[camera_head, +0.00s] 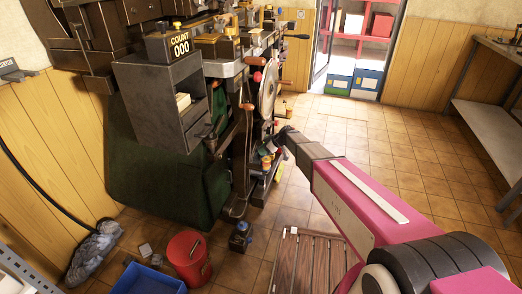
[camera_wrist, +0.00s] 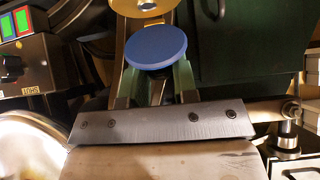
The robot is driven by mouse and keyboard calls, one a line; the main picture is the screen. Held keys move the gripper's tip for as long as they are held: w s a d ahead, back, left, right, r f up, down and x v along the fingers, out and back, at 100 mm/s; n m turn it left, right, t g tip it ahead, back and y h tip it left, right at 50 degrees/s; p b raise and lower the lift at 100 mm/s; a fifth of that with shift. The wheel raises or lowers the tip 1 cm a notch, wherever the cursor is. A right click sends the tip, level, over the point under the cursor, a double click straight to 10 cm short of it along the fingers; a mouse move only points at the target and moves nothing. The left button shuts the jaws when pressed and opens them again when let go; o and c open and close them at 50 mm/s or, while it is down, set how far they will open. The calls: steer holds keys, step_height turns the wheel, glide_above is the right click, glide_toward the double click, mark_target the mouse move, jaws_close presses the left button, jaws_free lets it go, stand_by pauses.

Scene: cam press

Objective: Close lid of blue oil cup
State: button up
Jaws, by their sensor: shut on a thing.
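The blue round lid (camera_wrist: 156,46) of the oil cup shows in the wrist view as a flat disc at the ends of my fingers. My gripper (camera_wrist: 155,72) is shut on it, with one green finger at each side just below the disc. The cup body under the lid is hidden, so I cannot tell how far the lid stands open. In the head view my gripper (camera_head: 270,151) is at the lower front of the press, small and partly hidden by my wrist.
A yellow disc (camera_wrist: 145,5) is just beyond the blue lid. The press (camera_head: 235,110) stands close around my gripper, with a handwheel (camera_head: 267,87) above. A red bin (camera_head: 189,260), a blue crate (camera_head: 148,281) and a slatted wooden platform (camera_head: 306,262) are on the floor. Tiles at right are clear.

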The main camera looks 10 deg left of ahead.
steer(key=d+y, duration=0.1)
steer(key=y, duration=0.1)
steer(key=d+f+y, duration=0.1)
steer(key=y, duration=0.1)
steer(key=shift+d+f+t+y, duration=0.1)
steer(key=shift+f+t+y, duration=0.05)
steer(key=shift+t+y, duration=0.15)
steer(key=shift+s+d+f+y, duration=0.1)
steer(key=shift+d+f+y, duration=0.2)
steer(key=shift+y, duration=0.55)
steer(key=shift+w+d+f+y, duration=0.15)
steer(key=shift+f+y, duration=0.1)
steer(key=shift+y, duration=0.55)
steer(key=shift+s+d+f+y, duration=0.15)
steer(key=shift+d+f+y, duration=0.15)
steer(key=shift+y, duration=0.55)
steer(key=o, duration=0.9)
steer(key=d, duration=0.7)
steer(key=s+d, duration=0.1)
steer(key=d, duration=0.2)
steer(key=shift+d+f, duration=0.3)
steer(key=shift+f, duration=0.1)
